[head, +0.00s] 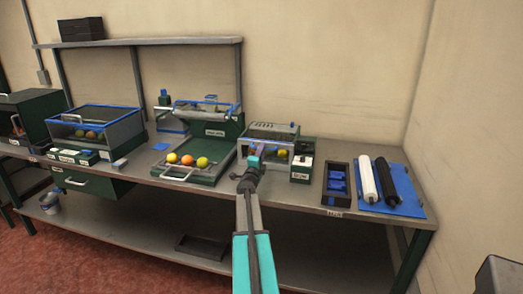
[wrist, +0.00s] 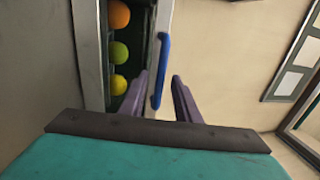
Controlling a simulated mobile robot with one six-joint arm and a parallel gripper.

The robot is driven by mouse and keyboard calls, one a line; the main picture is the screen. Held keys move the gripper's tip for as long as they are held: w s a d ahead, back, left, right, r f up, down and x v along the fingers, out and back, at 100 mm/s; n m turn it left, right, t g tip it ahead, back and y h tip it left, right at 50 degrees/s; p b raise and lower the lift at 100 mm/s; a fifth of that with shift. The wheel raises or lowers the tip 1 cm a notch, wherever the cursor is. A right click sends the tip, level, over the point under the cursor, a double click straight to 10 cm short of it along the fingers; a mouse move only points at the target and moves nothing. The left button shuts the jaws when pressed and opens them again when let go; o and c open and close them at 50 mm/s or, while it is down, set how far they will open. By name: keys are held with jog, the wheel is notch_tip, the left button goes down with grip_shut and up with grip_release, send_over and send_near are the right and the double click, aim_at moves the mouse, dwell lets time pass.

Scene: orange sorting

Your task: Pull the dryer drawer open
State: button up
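The dryer (head: 272,132) is a small grey and green unit with slots on top, in the middle of the bench in the head view. Coloured fruit shows inside it. In the wrist view its drawer (wrist: 93,62) holds an orange, a green and a yellow fruit in a row. A blue bar handle (wrist: 162,55) runs along the drawer front. My gripper (head: 256,156) is in front of the dryer. In the wrist view my gripper (wrist: 160,76) is open, with its purple fingers on either side of the handle and a visible gap to it.
Left of the dryer, a green machine (head: 228,128) has a tray (head: 190,178) with several fruits.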

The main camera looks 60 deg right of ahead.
jog(key=shift+x, duration=1.1)
